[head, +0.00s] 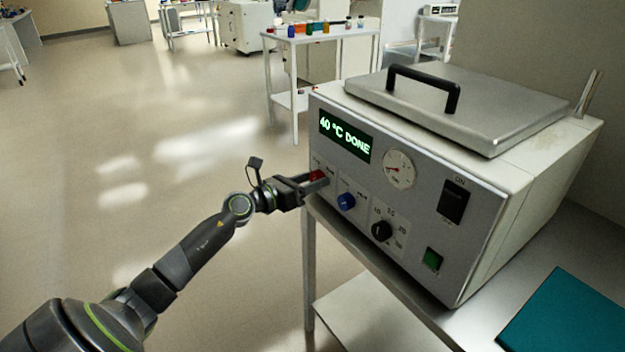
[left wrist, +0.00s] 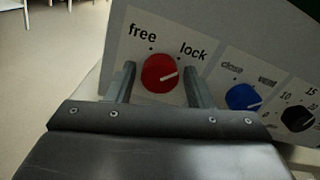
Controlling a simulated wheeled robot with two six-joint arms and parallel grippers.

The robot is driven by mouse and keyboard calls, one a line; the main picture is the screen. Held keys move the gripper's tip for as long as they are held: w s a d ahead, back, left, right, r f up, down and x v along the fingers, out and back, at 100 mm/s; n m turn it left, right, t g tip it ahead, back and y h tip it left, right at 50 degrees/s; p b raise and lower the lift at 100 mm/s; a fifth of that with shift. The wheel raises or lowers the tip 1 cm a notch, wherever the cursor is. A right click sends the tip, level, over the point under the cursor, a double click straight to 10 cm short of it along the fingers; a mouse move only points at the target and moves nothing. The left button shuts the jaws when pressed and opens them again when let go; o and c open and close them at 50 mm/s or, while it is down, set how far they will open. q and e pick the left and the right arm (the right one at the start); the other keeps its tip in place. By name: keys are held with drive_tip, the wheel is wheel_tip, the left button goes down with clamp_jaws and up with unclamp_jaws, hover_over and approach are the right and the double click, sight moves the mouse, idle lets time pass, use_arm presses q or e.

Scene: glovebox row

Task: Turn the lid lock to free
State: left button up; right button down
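The lid lock is a red round knob (left wrist: 160,73) on the front panel of a grey bench unit (head: 440,225). Its white pointer line points right and slightly up, on the side of the "lock" label; "free" is printed to the upper left. My left gripper (left wrist: 159,82) is open, with one finger on each side of the red knob and a small gap showing on both sides. In the head view the left gripper (head: 316,186) is at the panel's left end and partly hides the red knob (head: 317,175). My right gripper is not in view.
A blue knob (head: 346,201), a black dial (head: 382,231) and a green button (head: 432,259) sit to the right on the panel. The display (head: 345,134) reads "40 °C DONE". The lid (head: 450,105) with a black handle lies flat on top. Open floor lies left.

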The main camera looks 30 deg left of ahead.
use_arm(q)
drive_tip(key=c, duration=0.7)
drive_tip(key=shift+c, duration=0.3)
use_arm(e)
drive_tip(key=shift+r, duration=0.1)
